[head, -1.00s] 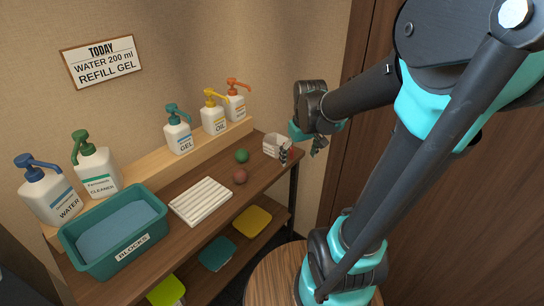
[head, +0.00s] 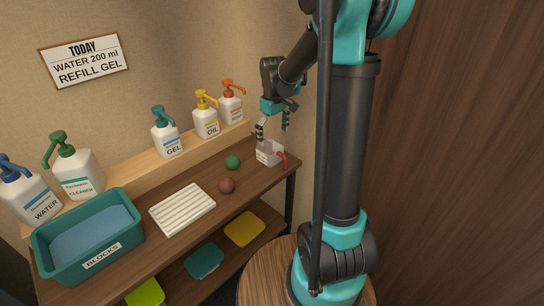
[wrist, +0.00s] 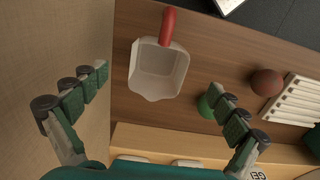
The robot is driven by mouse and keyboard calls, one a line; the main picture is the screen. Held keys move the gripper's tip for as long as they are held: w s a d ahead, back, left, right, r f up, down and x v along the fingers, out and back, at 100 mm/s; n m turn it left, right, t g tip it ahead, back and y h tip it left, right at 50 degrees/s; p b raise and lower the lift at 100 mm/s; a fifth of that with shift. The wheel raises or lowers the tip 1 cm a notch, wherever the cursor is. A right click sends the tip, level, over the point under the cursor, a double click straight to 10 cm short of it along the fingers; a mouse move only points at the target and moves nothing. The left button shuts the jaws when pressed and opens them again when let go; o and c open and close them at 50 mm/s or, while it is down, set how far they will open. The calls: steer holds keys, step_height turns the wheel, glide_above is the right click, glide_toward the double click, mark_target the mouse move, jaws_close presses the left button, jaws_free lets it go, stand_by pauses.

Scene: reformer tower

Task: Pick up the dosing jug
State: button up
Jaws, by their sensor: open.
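The dosing jug (head: 268,152) is a small white square jug with a red handle. It stands upright at the right end of the table top in the head view. In the wrist view the jug (wrist: 158,72) is seen from above, empty inside, with its red handle pointing to the top of the picture. My gripper (head: 273,126) is open above the jug. In the wrist view its fingers (wrist: 165,90) are spread, one on either side of the jug, with nothing between them in contact. I cannot tell the exact height gap.
A green ball (head: 233,162) and a brown ball (head: 227,185) lie left of the jug. A white ribbed tray (head: 183,209) and the green BLOCKS bin (head: 133,248) are further left. Pump bottles, including the orange-topped one (head: 231,108), stand on the raised back ledge.

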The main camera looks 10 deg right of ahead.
mark_target(272, 151)
step_height(272, 151, down, 3)
steer(key=shift+r, duration=0.15)
steer(key=shift+w+a+f, duration=0.1)
steer(key=shift+f, duration=1.25)
steer(key=shift+w+a+f, duration=0.1)
steer(key=shift+f, duration=1.2)
steer(key=c, duration=1.3)
steer(key=shift+r, duration=0.1)
